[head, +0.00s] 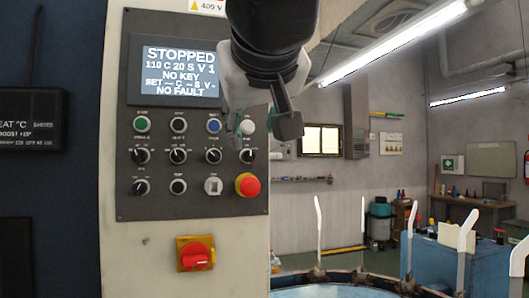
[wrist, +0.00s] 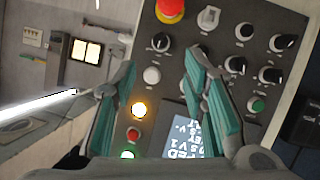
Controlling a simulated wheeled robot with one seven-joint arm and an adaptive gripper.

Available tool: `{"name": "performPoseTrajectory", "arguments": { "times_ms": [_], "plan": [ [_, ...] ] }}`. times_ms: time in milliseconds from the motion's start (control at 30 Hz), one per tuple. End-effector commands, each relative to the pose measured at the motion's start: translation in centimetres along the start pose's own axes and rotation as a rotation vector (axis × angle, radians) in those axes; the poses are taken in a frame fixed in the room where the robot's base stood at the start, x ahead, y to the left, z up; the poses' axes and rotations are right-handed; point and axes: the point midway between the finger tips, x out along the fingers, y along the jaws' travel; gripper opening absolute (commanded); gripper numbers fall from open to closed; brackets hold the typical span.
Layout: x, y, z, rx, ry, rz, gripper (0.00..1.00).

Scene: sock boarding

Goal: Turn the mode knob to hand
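My gripper (head: 264,127) is open and empty in front of the upper right of the grey control panel (head: 160,208). Its two fingers also show apart in the wrist view (wrist: 160,62). Black selector knobs form a row across the panel. The rightmost knob (head: 247,156) is just below the fingers in the head view. In the wrist view this knob (wrist: 160,42) lies between and beyond the fingertips, with no contact visible. The knob labels are too small to read, so I cannot tell which is the mode knob or its setting.
The red emergency stop (head: 247,185) is below the rightmost knob. The display (head: 180,73) reads STOPPED, NO KEY, NO FAULT. A red rotary switch (head: 196,255) sits lower down. Upright white forms (head: 409,237) stand at right. A white button (wrist: 152,75) lies between my fingers.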

Motion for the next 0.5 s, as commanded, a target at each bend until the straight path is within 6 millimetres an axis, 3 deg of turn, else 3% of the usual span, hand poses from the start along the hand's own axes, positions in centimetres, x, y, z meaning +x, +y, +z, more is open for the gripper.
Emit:
{"name": "performPoseTrajectory", "arguments": {
  "times_ms": [300, 500],
  "plan": [
    [6.4, 0.1, 0.1, 0.000, -0.004, 0.000, 0.39],
    [9.0, 0.0, 0.1, 0.000, -0.002, 0.000, 0.39]
  ]
}}
